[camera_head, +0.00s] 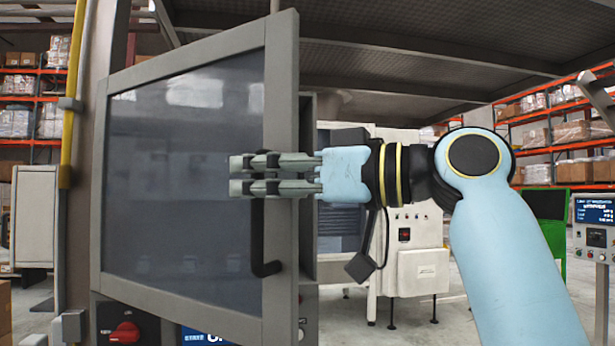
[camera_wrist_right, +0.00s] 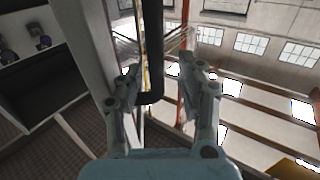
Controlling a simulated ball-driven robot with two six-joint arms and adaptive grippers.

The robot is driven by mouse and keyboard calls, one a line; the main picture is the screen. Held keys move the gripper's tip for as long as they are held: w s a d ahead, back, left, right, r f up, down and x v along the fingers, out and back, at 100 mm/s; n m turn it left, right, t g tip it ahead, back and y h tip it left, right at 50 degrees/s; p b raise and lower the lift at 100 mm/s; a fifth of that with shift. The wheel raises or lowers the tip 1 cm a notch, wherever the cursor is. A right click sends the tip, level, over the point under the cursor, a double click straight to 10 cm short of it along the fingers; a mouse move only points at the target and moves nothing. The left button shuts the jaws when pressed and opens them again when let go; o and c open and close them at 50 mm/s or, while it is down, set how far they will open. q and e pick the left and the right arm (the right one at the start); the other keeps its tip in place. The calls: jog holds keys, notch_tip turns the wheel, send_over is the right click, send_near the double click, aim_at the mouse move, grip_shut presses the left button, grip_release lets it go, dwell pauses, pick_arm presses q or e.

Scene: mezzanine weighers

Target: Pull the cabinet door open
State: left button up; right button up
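The cabinet door (camera_head: 282,100) is a grey frame around a dark glossy pane, on the left in the head view. It stands partly open, its right edge out in front of the cabinet body. A black bar handle (camera_head: 265,268) runs down its right side. My right gripper (camera_head: 238,176) reaches across from the right at the handle. In the right wrist view the handle (camera_wrist_right: 152,50) passes between the two fingers, with a gap to the right finger, so the gripper (camera_wrist_right: 158,75) is open around it. The left gripper is not in view.
A red knob (camera_head: 125,332) and a display sit below the door. A yellow pipe (camera_head: 72,100) and a post stand left of it. A white machine (camera_head: 415,250) stands behind my right arm. Shelving with boxes lines the back, and a mesh deck hangs overhead.

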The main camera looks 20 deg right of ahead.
jog(key=v, duration=1.1)
jog(key=shift+w, duration=0.1)
